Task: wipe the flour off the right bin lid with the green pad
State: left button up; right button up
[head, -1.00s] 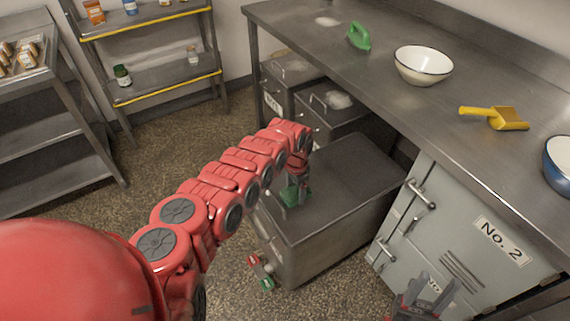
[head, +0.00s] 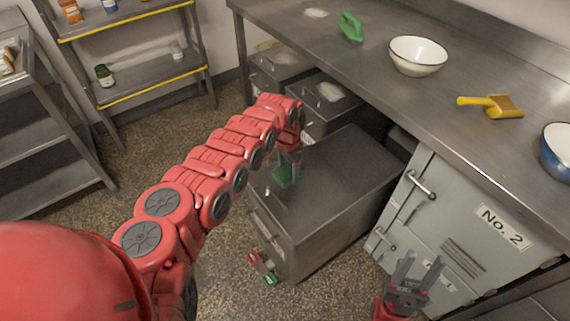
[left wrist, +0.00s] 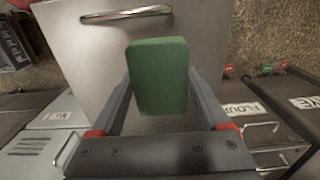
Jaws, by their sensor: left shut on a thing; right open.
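My left gripper (head: 289,160) is shut on the green pad (head: 284,178), which also shows between the fingers in the left wrist view (left wrist: 158,75). The pad is over the near left part of the lid (head: 350,165) of the large grey right bin. I cannot tell whether it touches the lid. No clear flour patch shows on this lid, though the arm and gripper hide part of it. My right gripper (head: 420,272) is open and empty, low in front of the grey cabinet.
Two bins stand behind under the counter; the middle one has a white patch (head: 331,91) on its lid. The steel counter (head: 385,100) overhangs them, with a green-handled item (head: 350,27), bowls and a yellow scoop (head: 492,106). The No. 2 cabinet (head: 450,235) stands at right.

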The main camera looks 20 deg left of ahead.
pick_arm(q)
jog(key=shift+r, duration=1.3)
